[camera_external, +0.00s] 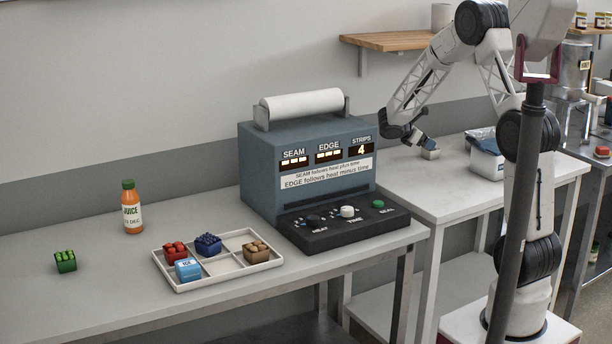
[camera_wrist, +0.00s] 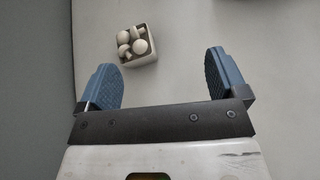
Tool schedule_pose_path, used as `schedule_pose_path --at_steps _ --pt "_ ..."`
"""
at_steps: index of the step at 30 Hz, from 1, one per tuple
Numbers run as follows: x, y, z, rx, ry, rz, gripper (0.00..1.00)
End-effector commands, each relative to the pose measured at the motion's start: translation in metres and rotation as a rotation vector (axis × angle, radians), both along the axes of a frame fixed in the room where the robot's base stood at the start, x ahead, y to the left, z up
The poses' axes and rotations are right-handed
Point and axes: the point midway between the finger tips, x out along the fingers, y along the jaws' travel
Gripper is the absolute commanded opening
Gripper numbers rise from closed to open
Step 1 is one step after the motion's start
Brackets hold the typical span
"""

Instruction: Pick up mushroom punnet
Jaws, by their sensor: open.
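The mushroom punnet (camera_wrist: 137,46) is a small pale square tub with several white mushrooms. In the wrist view it sits on the light tabletop, beyond the fingertips and between their lines, slightly left of centre. My gripper (camera_wrist: 163,76) is open with two blue padded fingers and nothing between them. In the outside view my gripper (camera_external: 422,143) is low over the right table, close to the punnet (camera_external: 430,154). The gripper partly hides the punnet there. I cannot tell the exact gap between them.
A blue-grey sealing machine (camera_external: 258,170) stands left of my gripper. A wooden shelf (camera_external: 385,40) is on the wall above. A divided tray (camera_external: 215,279) holds several coloured punnets on the left table.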

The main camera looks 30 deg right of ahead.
Motion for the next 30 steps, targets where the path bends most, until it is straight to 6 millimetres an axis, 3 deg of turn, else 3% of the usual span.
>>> schedule_pose_path --at_steps 3,10,23,30 --pt "0.021 -0.009 -0.020 -0.044 0.062 0.049 0.92" --pt "0.045 -0.018 -0.039 -0.099 0.127 0.106 0.92" --pt "0.048 -0.020 -0.042 -0.106 0.137 0.115 0.92" --pt "0.049 -0.033 -0.048 -0.106 0.138 0.115 0.92"
